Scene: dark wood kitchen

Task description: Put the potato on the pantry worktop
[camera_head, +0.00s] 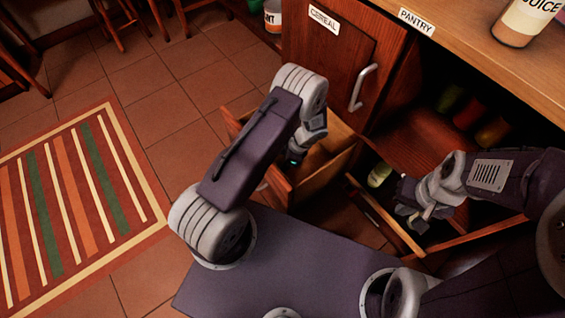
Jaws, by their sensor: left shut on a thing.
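The pantry worktop (462,52) is the wooden surface at the upper right, with a PANTRY label on its edge. My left gripper (294,160) is low inside an open wooden drawer (330,178), below the worktop's height. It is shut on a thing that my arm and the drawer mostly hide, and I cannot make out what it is. I cannot clearly see the potato. My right gripper (418,217) is over a second open drawer (385,217) at the right. Its fingers are small and dark, so I cannot tell whether it is open.
A juice bottle (522,22) stands on the worktop. A cupboard door labelled CEREAL (335,55) has a metal handle. Several bottles lie in the dark open space under the worktop. A greenish jar (379,174) is in the right drawer. A striped rug (75,205) lies on the tiled floor.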

